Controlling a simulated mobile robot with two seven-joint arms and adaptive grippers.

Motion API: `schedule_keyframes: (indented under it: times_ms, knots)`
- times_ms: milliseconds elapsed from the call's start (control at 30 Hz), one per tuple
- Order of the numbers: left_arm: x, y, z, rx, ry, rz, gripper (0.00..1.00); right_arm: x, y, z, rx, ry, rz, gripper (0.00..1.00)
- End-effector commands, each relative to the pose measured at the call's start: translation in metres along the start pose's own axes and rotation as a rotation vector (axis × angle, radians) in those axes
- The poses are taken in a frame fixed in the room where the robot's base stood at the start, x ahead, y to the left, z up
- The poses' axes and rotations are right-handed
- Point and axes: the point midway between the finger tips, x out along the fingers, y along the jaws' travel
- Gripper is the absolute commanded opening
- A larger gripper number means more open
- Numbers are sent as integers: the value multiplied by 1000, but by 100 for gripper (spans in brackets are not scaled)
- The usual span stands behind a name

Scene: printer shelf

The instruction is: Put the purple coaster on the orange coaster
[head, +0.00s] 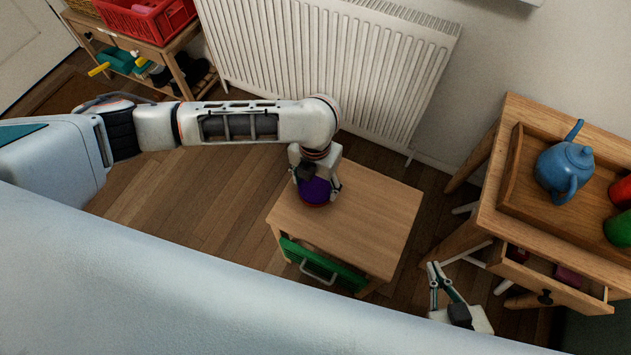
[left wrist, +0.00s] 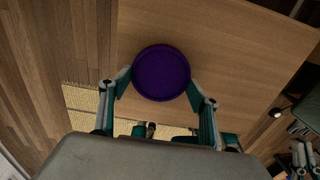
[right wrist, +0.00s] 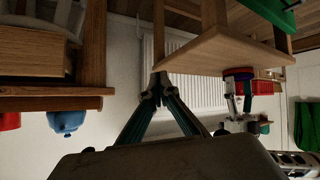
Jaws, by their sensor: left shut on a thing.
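The round purple coaster (head: 314,190) is at the left part of the small wooden table's top. It fills the space between my left fingers in the left wrist view (left wrist: 161,73). My left gripper (head: 318,187) points down and is shut on its sides. A thin reddish edge shows under the purple coaster in the head view. No separate orange coaster stands out; whether that edge belongs to it, I cannot tell. In the right wrist view the purple coaster (right wrist: 238,72) is close to the tabletop. My right gripper (head: 436,266) is shut and empty, right of the table.
A radiator (head: 325,60) stands behind. At right, a wooden desk carries a tray (head: 515,185) with a blue teapot (head: 565,168); its drawer (head: 550,280) is open.

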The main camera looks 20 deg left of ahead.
Motion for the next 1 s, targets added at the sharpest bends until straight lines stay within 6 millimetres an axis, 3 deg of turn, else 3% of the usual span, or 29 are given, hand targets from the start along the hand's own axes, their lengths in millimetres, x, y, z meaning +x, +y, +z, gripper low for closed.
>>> schedule_keyframes:
  times_ms: [67, 100, 133, 167, 567, 767, 1000]
  knots:
    - [3, 0, -1, 0, 2, 0, 42, 0, -1, 3, 1, -5, -1, 0]
    - [3, 0, -1, 1, 2, 0, 69, 0, -1, 4, 1, -6, -1, 0]
    - [3, 0, -1, 1, 2, 0, 77, -1, -1, 4, 1, -7, -1, 0]
    - [3, 0, -1, 1, 2, 0, 78, -1, -1, 5, 1, -8, -2, 0]
    - [-2, 0, 0, 0, -1, 0, 78, -2, -1, 6, 2, -10, -1, 0]
    - [-40, 1, 4, 2, -13, 3, 78, -5, 7, -11, -7, 13, 12, 0]
    - [-89, 1, 3, 0, -11, 3, 78, -11, 12, 0, -8, -18, 24, 0]
